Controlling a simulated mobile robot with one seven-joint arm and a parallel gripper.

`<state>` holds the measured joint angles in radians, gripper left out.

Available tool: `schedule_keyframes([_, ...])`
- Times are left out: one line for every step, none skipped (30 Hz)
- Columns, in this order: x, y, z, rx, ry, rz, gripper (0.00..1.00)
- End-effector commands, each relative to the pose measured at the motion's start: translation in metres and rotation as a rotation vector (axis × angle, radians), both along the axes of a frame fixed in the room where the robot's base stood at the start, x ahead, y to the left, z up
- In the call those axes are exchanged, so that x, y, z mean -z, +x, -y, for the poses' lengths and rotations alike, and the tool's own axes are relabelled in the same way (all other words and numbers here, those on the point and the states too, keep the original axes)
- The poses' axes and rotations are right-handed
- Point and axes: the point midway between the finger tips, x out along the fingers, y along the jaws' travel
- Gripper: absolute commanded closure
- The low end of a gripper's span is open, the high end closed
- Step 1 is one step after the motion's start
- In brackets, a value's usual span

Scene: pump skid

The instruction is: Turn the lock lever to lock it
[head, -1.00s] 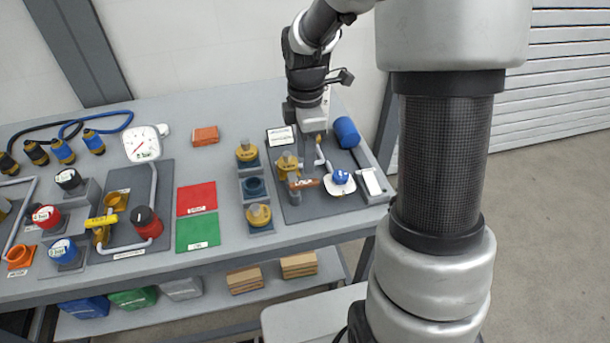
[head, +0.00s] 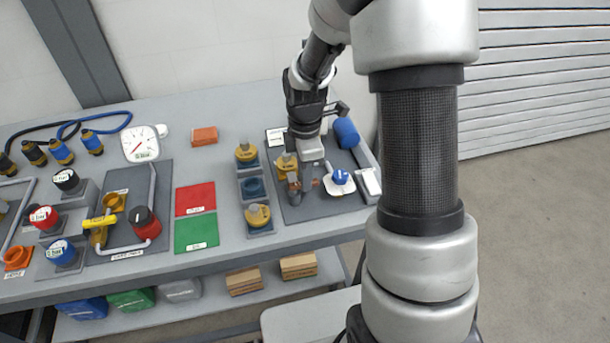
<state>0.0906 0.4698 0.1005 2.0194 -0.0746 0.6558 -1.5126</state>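My gripper (head: 308,182) points down over the dark mat (head: 346,204) at the right of the bench. A yellow-capped part (head: 285,166) stands just behind and left of the fingers. I cannot tell whether the fingers are open or closed on the lever, or whether they touch it.
A blue knob on a white plate (head: 340,187) is close to the right of the fingers. A blue cylinder (head: 346,132) lies behind, and a white tile (head: 369,182) is at the right edge. Yellow-topped plugs (head: 257,215) in a holder stand to the left.

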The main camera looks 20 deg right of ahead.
Motion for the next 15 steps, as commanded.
schedule_keyframes([-0.0002,0.0,0.0,0.0,0.0,0.0,1.0])
schedule_keyframes([-0.0002,0.0001,0.0,0.0,0.0,0.0,1.0])
schedule_keyframes([-0.0003,0.0001,0.0,0.0,0.0,0.0,1.0])
schedule_keyframes([-0.0003,0.0,0.0,0.001,0.0,0.0,1.0])
schedule_keyframes([-0.0003,0.0,0.0,0.002,0.0,0.0,1.0])
schedule_keyframes([-0.0003,-0.0001,0.0,0.005,0.0,0.0,1.0])
schedule_keyframes([-0.0003,-0.0002,0.0,0.009,0.0,0.0,1.0])
schedule_keyframes([-0.0003,-0.0003,0.0,0.014,0.0,0.0,1.0])
schedule_keyframes([-0.0003,-0.0006,0.0,0.021,0.0,0.0,1.0])
schedule_keyframes([-0.0003,-0.0008,0.0,0.029,0.0,0.0,1.0])
schedule_keyframes([-0.0003,-0.0011,-0.0001,0.039,0.0,0.0,1.0])
schedule_keyframes([-0.0003,-0.0016,-0.0001,0.054,0.0,0.0,1.0])
schedule_keyframes([-0.0003,-0.002,-0.0002,0.067,0.0,0.0,1.0])
schedule_keyframes([-0.0003,-0.0024,-0.0002,0.083,0.0,0.0,1.0])
schedule_keyframes([-0.0003,-0.0031,-0.0003,0.105,0.0,0.001,1.0])
